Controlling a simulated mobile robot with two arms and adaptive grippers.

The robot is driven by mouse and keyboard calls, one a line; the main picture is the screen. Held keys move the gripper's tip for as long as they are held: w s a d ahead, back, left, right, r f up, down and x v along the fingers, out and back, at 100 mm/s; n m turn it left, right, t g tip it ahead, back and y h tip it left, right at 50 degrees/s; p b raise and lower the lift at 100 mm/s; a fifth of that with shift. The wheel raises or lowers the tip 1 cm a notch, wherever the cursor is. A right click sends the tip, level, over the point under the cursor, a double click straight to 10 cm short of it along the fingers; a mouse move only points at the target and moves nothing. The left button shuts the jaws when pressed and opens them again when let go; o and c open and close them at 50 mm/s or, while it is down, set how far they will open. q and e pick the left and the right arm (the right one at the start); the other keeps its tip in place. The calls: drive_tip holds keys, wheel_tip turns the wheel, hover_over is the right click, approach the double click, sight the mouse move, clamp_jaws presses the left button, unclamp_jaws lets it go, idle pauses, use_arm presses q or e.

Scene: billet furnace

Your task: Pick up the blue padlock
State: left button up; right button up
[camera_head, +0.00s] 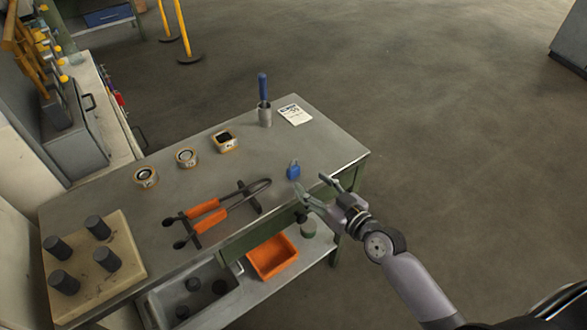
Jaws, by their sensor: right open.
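The blue padlock (293,171) lies on the grey table top (285,144) near its right front part, with its shackle pointing up in the picture. My right gripper (313,188) is open and empty at the table's front right edge. Its fingers are just to the right of and below the padlock in the picture, apart from it. Its exact height above the table cannot be told. My left gripper is not in view.
Orange-handled tongs (210,215) lie left of the padlock. A blue-handled tool stands in a metal cup (265,115) beside a white card (294,114). A wooden board (95,262) holds several dark cylinders. An orange bin (272,257) sits on the lower shelf.

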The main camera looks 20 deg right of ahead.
sight(296, 171)
drive_tip(key=p+x, duration=0.1)
drive_tip(key=x, duration=0.6)
drive_tip(key=shift+a, duration=0.15)
drive_tip(key=shift+c, duration=0.3)
clamp_jaws()
